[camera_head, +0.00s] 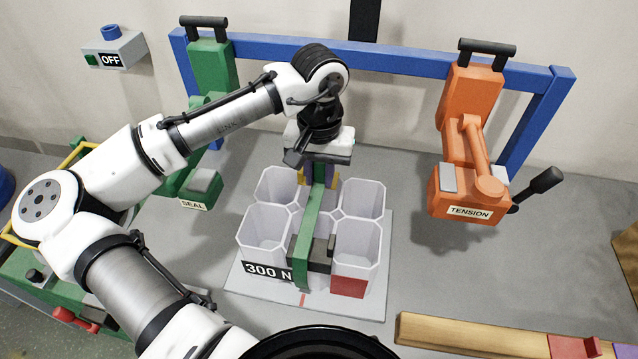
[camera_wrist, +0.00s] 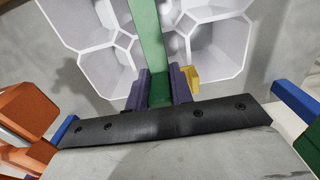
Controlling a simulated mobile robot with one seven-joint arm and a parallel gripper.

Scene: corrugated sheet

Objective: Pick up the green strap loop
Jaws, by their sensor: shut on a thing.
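The green strap loop (camera_head: 311,215) runs as a flat band from my gripper down over the middle of a white cluster of open cells (camera_head: 266,228). A dark grey block (camera_head: 320,253) sits on its lower part, at the front of the cluster. My gripper (camera_head: 318,174) is over the back of the cluster. In the wrist view its two purple fingers (camera_wrist: 160,88) are shut on the green strap (camera_wrist: 148,35), one on each side. I cannot tell whether the strap touches the cells; its underside is hidden.
The cells stand on a pale plate (camera_head: 345,305) marked 300 N. An orange TENSION tool (camera_head: 468,195) hangs at right and a green SEAL tool (camera_head: 205,180) at left, both from a blue rail (camera_head: 395,65). A wooden beam (camera_head: 470,335) lies front right. A yellow piece (camera_wrist: 193,76) is beside the fingers.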

